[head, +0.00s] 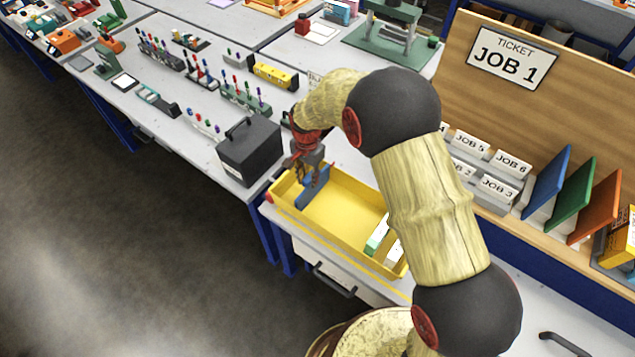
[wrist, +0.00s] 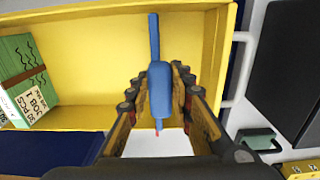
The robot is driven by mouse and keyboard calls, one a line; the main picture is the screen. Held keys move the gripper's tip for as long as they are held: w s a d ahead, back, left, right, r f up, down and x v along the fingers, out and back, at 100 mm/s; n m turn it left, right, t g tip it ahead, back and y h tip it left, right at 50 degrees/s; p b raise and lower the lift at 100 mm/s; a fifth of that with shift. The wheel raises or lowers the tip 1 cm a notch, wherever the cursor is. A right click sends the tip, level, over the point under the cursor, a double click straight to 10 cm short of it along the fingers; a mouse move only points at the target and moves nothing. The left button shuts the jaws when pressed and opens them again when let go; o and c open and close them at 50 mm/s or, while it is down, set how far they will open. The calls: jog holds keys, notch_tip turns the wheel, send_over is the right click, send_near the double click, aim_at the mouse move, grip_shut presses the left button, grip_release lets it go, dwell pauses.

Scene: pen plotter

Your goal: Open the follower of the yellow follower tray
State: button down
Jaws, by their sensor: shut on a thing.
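The yellow follower tray (head: 335,216) lies on the bench below my arm, and its bare yellow floor also shows in the wrist view (wrist: 80,50). A blue follower (head: 312,188) stands across the tray near its far left end. In the wrist view the blue follower (wrist: 154,40) has a thicker blue part between the fingers. My gripper (wrist: 160,95) is shut on this blue part, with a finger on each side. In the head view my gripper (head: 308,160) comes down from above at that end. A green-and-white pack (head: 380,236) stands at the tray's near end.
A dark box with a handle (head: 248,150) stands close to the left of the tray. Racks of coloured pens (head: 243,95) lie further back. Job cards (head: 497,187) and coloured panels (head: 570,205) stand on the right. The tray's middle is empty.

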jog(key=shift+w+a, duration=0.1)
jog(key=shift+w, duration=0.05)
jog(key=c, duration=1.6)
grip_release()
jog(key=shift+o, duration=0.2)
jog(key=shift+r, duration=0.1)
notch_tip(320, 180, up, 12)
